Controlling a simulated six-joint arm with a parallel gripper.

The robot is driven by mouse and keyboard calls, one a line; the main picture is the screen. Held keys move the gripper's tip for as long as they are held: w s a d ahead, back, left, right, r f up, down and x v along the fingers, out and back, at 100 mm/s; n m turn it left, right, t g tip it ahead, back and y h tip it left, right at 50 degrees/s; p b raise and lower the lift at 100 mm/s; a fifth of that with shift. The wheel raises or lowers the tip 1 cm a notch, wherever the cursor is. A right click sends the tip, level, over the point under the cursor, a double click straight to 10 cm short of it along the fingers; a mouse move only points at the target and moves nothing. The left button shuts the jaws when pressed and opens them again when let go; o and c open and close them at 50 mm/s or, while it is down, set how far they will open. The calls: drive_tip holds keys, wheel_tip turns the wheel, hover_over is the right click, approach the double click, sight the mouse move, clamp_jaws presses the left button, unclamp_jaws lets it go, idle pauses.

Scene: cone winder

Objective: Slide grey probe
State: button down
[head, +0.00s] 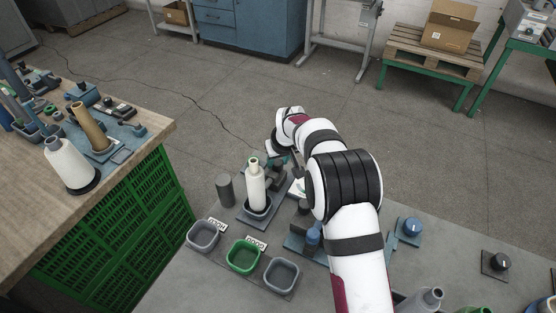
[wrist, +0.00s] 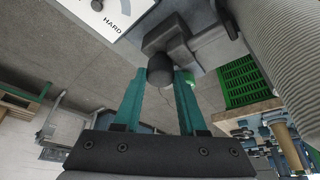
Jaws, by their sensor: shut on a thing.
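The grey probe (wrist: 160,70) is a dark rounded knob on a grey block in the wrist view. My gripper (wrist: 160,76) has its two teal fingers on either side of this knob, shut on it. In the head view my gripper (head: 277,150) is just behind a white yarn cone (head: 256,187) with a green top, and my wrist partly hides the probe. The cone stands upright in a dark cup. A white dial plate (wrist: 105,12) reading "HARD" shows in the wrist view.
Grey bins (head: 203,236) and a green bin (head: 242,256) stand in front of the cone. A dark cylinder (head: 225,190) is left of it. A wooden bench (head: 130,165) with other cones is at left.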

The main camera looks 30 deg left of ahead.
drive_tip(key=shift+w, duration=1.65)
drive_tip(key=shift+c, duration=2.3)
unclamp_jaws()
drive_tip(key=v, duration=1.5)
drive_tip(key=shift+s+r, duration=0.15)
drive_tip(key=shift+r, duration=0.25)
drive_tip(key=shift+d, duration=0.2)
